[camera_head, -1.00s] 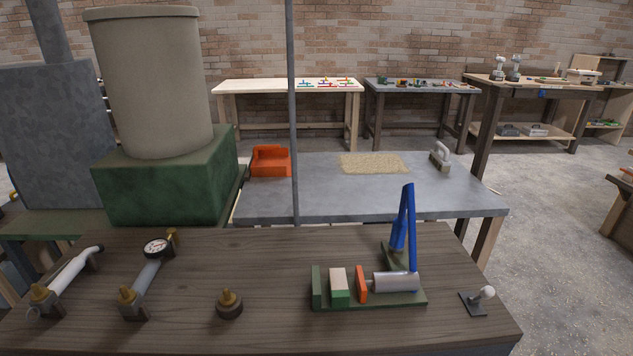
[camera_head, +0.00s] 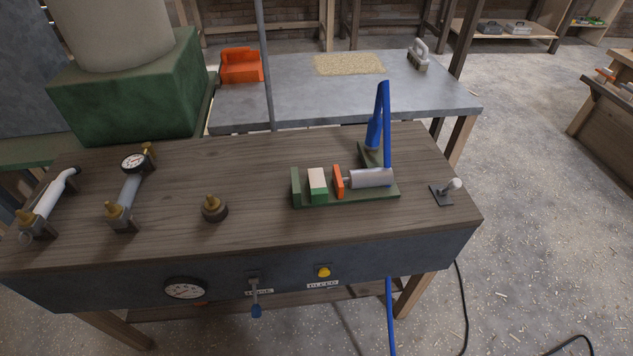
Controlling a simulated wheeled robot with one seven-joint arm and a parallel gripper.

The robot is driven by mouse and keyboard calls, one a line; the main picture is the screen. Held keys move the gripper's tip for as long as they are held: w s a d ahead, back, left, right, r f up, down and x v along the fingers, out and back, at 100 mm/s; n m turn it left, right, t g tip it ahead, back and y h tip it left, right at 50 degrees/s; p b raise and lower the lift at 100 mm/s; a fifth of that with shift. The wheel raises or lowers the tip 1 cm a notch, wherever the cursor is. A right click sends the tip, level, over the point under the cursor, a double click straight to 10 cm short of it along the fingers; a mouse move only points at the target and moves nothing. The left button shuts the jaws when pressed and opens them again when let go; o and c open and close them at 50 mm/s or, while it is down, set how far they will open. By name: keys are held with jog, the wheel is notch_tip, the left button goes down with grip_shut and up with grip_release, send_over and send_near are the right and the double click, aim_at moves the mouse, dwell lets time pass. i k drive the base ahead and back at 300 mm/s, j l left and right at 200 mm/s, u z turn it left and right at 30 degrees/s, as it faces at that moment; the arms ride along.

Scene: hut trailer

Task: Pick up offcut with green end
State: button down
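The offcut with the green end (camera_head: 318,184) is a small block, pale on top with a green lower front. It sits on the green press bed (camera_head: 350,200) on the dark wooden bench. It lies between the green end plate (camera_head: 296,187) on its left and the orange pusher plate (camera_head: 338,181) on its right. A narrow gap shows between block and orange plate. A silver cylinder (camera_head: 371,178) is behind the orange plate, with a blue lever (camera_head: 385,125) rising beside it. My gripper is not in view.
The bench (camera_head: 250,225) also holds a brass fitting (camera_head: 214,208), a gauge with tube (camera_head: 130,185) and a small white-knobbed lever (camera_head: 446,191). Its front panel has a yellow button (camera_head: 323,271) and a blue-tipped lever (camera_head: 255,295). A vertical pole (camera_head: 266,65) stands behind. Floor at right is mostly clear.

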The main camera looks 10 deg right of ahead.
aim_at(318, 191)
jog(key=i+j, duration=0.55)
jog(key=i, duration=0.15)
jog(key=j, duration=1.3)
